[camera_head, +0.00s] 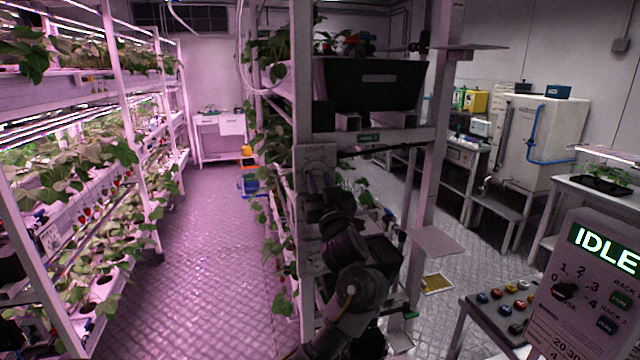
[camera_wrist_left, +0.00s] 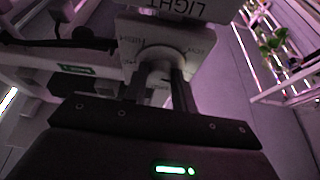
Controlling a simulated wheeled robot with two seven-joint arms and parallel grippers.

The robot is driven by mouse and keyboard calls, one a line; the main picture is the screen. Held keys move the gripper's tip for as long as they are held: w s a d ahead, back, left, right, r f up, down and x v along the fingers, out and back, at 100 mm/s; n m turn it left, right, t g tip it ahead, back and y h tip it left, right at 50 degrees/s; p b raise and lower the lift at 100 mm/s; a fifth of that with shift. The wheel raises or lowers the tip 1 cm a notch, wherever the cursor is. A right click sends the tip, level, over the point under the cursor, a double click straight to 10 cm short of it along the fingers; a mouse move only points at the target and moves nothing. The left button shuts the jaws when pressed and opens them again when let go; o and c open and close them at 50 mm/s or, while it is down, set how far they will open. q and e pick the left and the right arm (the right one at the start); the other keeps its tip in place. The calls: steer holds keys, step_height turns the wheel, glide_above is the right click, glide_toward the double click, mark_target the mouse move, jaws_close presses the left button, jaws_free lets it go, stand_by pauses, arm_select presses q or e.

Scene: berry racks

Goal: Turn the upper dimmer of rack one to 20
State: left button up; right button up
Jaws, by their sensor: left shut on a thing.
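A pale dimmer plate marked LIGHT (camera_head: 314,153) is fixed to the front post of the middle rack (camera_head: 301,60). It also shows in the left wrist view (camera_wrist_left: 127,27), upside down, with a round pale knob (camera_wrist_left: 160,56) on it. My left gripper (camera_head: 320,188) comes up from below in the head view and is shut on this dimmer knob. In the left wrist view its two dark fingers (camera_wrist_left: 158,92) stand on either side of the knob. The fingers and the wrist hide much of the dial, so I cannot read its setting. My right gripper is not in view.
A black crate (camera_head: 368,84) sits on the rack's upper shelf beside the post. A plant rack (camera_head: 112,60) lines the left, with a clear aisle (camera_head: 200,250) between. A control panel reading IDLE (camera_head: 590,290) and a button box (camera_head: 500,300) stand at the lower right.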

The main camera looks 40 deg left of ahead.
arm_select(q)
steer(key=shift+n, duration=0.4)
steer(key=o, duration=1)
steer(key=b+v, duration=0.4)
steer(key=v, duration=0.7)
steer(key=shift+w, duration=0.1)
